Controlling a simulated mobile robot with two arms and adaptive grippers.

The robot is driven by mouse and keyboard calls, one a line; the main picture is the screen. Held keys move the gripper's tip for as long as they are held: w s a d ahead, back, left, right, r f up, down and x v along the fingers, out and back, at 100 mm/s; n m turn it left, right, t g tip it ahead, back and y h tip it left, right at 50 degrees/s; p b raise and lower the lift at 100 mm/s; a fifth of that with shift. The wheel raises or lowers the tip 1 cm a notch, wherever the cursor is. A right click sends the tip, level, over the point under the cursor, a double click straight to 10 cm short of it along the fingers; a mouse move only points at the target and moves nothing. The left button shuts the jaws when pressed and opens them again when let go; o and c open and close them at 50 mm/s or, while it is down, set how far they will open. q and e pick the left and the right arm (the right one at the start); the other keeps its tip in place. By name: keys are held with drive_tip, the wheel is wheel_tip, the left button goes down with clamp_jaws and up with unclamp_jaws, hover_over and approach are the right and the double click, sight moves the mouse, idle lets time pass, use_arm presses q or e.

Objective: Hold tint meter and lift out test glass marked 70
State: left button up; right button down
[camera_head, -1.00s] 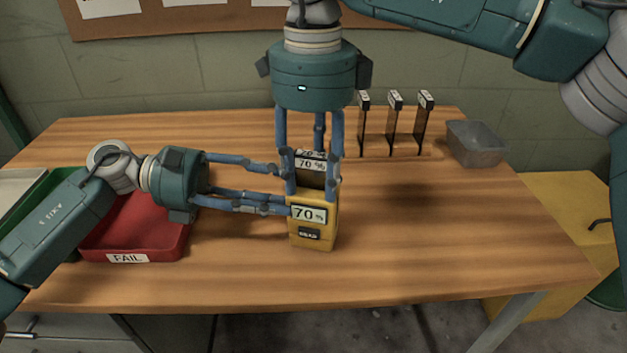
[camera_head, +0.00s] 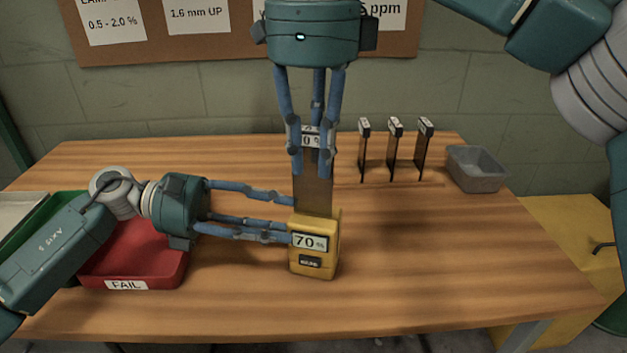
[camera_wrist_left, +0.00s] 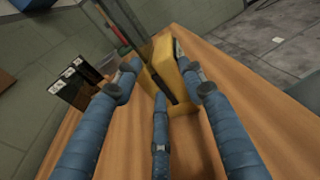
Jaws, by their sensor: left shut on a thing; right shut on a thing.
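The yellow tint meter (camera_head: 318,264) stands upright on the table, its upper display reading 70 %. My left gripper (camera_head: 292,220) is shut on the meter from the left; the wrist view shows the yellow meter (camera_wrist_left: 178,72) between its fingers. My right gripper (camera_head: 314,150) is above the meter, shut on the top of the test glass (camera_head: 314,190). The glass is a brown upright plate, its label partly hidden by a finger. Its lower end is at the meter's top; whether it is still inside the slot I cannot tell.
Several dark test glasses (camera_head: 393,155) stand upright in a row at the back right, beside a grey bin (camera_head: 475,169). A red FAIL tray (camera_head: 130,262) and a green tray (camera_head: 40,230) are at left. The front right of the table is clear.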

use_arm(q)
drive_tip(key=shift+f, duration=0.5)
use_arm(e)
drive_tip(key=shift+r, duration=0.75)
use_arm(q)
drive_tip(key=o, duration=0.9)
drive_tip(key=shift+c, duration=0.2)
drive_tip(key=shift+o, duration=0.5)
drive_tip(key=shift+w, duration=0.1)
use_arm(e)
drive_tip(key=shift+w+d+f, duration=0.1)
drive_tip(key=shift+w, duration=0.05)
use_arm(q)
drive_tip(key=shift+r, duration=0.1)
drive_tip(key=shift+r, duration=0.1)
